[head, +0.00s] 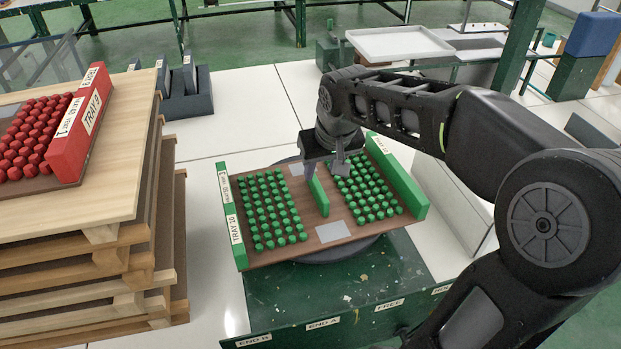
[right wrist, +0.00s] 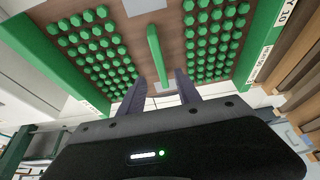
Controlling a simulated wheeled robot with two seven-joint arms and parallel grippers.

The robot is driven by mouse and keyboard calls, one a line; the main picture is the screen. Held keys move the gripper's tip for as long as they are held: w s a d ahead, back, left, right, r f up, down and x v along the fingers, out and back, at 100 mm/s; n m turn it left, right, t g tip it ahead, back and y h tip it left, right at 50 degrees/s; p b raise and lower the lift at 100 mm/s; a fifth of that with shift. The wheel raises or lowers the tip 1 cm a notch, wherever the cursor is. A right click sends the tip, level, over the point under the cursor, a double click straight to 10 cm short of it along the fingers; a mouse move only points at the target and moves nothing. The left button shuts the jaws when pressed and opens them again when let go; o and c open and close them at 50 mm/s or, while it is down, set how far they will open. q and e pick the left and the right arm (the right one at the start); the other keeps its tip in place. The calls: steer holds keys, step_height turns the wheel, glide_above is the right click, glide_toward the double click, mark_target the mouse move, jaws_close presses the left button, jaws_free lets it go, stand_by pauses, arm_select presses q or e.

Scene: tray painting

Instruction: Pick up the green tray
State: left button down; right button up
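The green tray (head: 316,256) is a brown board with green end walls, several rows of green knobs and a green bar handle (head: 319,196) across its middle. It rests on a dark round stand (head: 345,250). My right gripper (head: 325,170) is open over the tray's far middle, by the handle. In the right wrist view, the handle (right wrist: 154,48) lines up with the gap between the two fingers (right wrist: 162,82), with space on both sides. I cannot tell whether the fingertips reach down beside it. My left gripper is not in view.
A red tray (head: 82,125) with red knobs sits on a wooden stack (head: 130,200) at left. A dark green bench (head: 340,300) with labels is under the stand. A grey holder (head: 188,98) stands behind left, a white tray (head: 400,42) behind right.

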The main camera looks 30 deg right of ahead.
mark_target(317, 183)
steer(key=shift+s+r, duration=0.1)
steer(key=shift+s, duration=0.05)
steer(key=shift+x, duration=1.35)
steer(key=x, duration=0.5)
steer(key=shift+a, duration=0.1)
steer(key=shift+c, duration=0.4)
jaws_close()
stand_by(0.6)
